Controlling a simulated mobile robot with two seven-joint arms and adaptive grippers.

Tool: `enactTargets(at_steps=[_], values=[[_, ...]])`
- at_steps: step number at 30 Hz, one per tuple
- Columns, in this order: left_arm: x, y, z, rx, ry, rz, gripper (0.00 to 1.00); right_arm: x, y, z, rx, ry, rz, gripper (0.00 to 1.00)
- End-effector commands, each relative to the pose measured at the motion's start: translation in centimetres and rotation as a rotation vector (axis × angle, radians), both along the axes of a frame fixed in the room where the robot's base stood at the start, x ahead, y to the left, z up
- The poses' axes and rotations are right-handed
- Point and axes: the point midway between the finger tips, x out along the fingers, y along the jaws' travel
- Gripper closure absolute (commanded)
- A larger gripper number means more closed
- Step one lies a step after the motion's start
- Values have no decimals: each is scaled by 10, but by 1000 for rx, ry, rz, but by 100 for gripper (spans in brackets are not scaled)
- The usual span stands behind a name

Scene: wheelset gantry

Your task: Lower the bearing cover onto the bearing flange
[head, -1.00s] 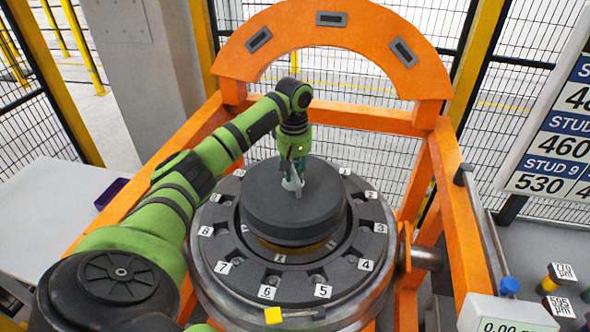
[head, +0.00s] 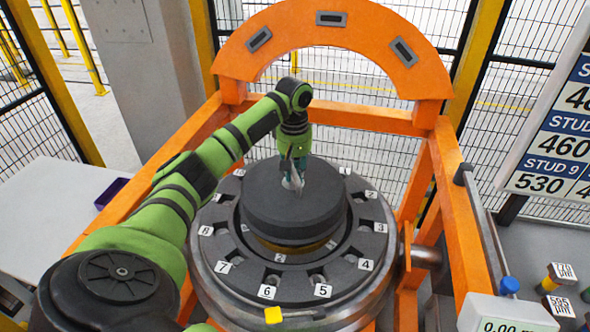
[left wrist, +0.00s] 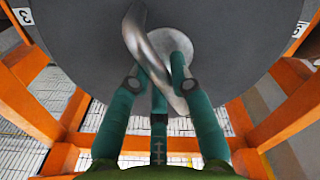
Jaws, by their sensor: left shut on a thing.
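The bearing cover (head: 260,200) is a thick dark grey disc with a pale round boss and a curved metal handle (left wrist: 135,35) at its middle. My left gripper (head: 293,175) is above the disc's centre and shut on the handle; its green fingers also show in the left wrist view (left wrist: 165,90). The bearing flange (head: 345,275) is the dark ring with numbered positions around the cover. A brass-coloured part (head: 290,249) shows beneath the cover's front edge. The cover looks roughly level and centred. I cannot tell whether it touches below. My right gripper is out of view.
An orange gantry frame (head: 460,220) surrounds the wheelset, with an arch (head: 290,30) behind. A side table with yellow and black gauges (head: 556,276) and a readout (head: 510,315) stands right. A purple tray (head: 110,193) is left.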

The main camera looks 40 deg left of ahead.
Motion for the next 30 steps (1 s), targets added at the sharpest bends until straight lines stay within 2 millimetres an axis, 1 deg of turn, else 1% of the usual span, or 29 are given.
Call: enactTargets(at_steps=[30], values=[[0, 0, -24, 0, 0, 0, 100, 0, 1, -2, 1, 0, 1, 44]])
